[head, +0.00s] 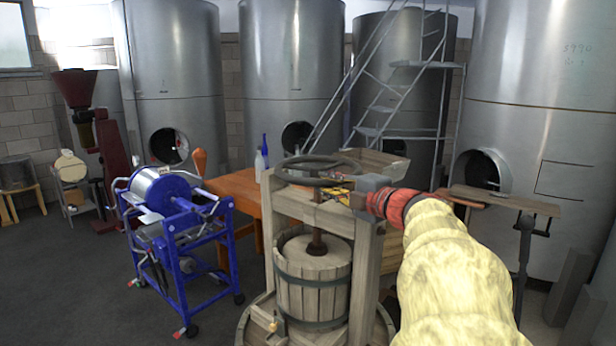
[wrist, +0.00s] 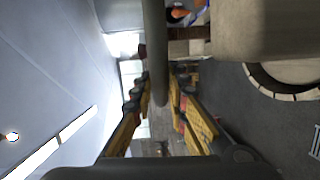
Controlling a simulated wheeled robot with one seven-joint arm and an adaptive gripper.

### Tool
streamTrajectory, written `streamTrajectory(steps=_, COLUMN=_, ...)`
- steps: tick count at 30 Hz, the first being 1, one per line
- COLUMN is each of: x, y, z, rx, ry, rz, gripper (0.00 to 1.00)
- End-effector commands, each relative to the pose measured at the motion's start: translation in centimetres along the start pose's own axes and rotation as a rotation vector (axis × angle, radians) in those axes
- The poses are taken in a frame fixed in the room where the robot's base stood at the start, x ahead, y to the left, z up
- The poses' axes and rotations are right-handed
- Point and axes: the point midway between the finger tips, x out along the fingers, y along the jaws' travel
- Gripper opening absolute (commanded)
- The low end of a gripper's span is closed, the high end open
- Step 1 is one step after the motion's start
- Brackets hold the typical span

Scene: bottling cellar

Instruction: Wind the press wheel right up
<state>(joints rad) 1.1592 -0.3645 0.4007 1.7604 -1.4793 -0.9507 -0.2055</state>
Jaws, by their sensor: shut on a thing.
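The press wheel (head: 300,178) is a dark handwheel lying flat on top of the wooden press (head: 281,209). Its screw (head: 317,243) runs down into the slatted basket (head: 313,290). My gripper (head: 334,187) reaches in from the right and is shut on the wheel's rim, at the right front side. In the wrist view the rim (wrist: 155,45) comes down between the two yellow-padded fingers of my gripper (wrist: 160,104). The wheel's underside and the exact contact are partly hidden by the fingers and the press beam.
A blue machine on a wheeled frame (head: 178,232) stands left of the press. An orange table (head: 236,188) with bottles (head: 264,152) is behind. Large steel tanks (head: 180,70) and a metal stair (head: 410,64) line the back.

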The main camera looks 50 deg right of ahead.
Motion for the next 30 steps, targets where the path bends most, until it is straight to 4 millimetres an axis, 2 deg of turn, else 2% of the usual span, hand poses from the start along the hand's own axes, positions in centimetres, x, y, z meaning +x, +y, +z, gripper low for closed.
streamTrajectory(steps=3, x=-0.1, y=-0.53, z=0.61, rx=0.008, ry=0.027, rz=-0.008, gripper=0.0)
streamTrajectory(steps=20, x=-0.32, y=-0.67, z=0.75, rx=0.006, ry=0.056, rz=-0.008, gripper=0.0)
streamTrajectory(steps=21, x=-0.32, y=-0.69, z=0.75, rx=0.006, ry=0.056, rz=-0.008, gripper=0.16)
streamTrajectory(steps=30, x=-0.35, y=-0.39, z=0.68, rx=0.002, ry=0.057, rz=-0.005, gripper=0.33)
